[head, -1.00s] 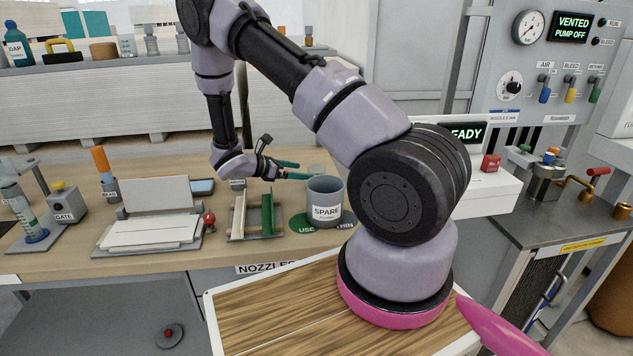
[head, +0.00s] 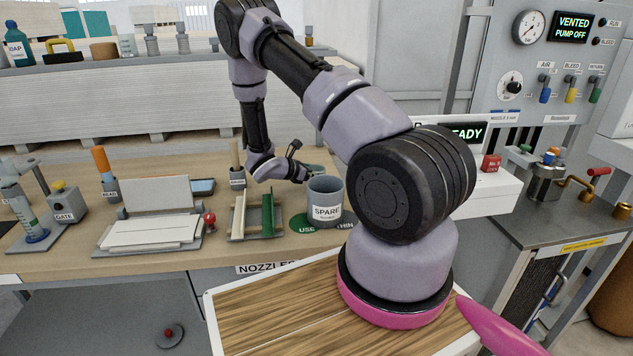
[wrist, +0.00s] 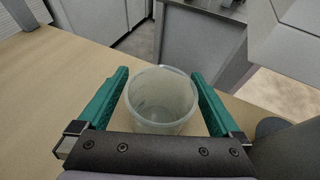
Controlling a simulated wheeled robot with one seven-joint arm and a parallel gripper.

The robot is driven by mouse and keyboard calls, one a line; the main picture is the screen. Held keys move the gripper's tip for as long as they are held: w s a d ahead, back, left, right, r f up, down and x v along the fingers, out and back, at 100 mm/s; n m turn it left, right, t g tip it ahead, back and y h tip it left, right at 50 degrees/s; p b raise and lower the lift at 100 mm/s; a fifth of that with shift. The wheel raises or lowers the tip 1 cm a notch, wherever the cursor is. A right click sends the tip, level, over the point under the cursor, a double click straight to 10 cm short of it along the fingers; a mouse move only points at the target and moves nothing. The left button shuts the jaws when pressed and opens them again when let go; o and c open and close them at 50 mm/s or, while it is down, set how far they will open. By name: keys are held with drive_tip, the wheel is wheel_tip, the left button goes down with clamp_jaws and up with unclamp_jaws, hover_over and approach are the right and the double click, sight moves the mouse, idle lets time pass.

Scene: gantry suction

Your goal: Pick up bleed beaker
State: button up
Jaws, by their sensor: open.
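A clear, see-through beaker (wrist: 160,105) stands on the bench, seen from above in the wrist view. No label shows on it, so I cannot confirm it as the bleed beaker. My gripper (wrist: 160,74) is open, with one green finger on each side of the beaker. A narrow gap seems to show at both sides, and nothing is gripped. In the head view my wrist (head: 275,168) is low over the bench, behind the grey SPARE cup (head: 326,212), which with the wrist hides most of the beaker and fingers.
The SPARE cup stands close in front of my gripper, near a green mat (head: 303,225). A small rack (head: 255,235) with a green bar is to its left. The white READY unit (head: 490,190) is to the right. Bare bench (wrist: 45,75) lies left of the beaker in the wrist view.

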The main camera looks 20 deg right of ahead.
drive_tip(key=c, duration=1.5)
drive_tip(key=shift+r, duration=0.15)
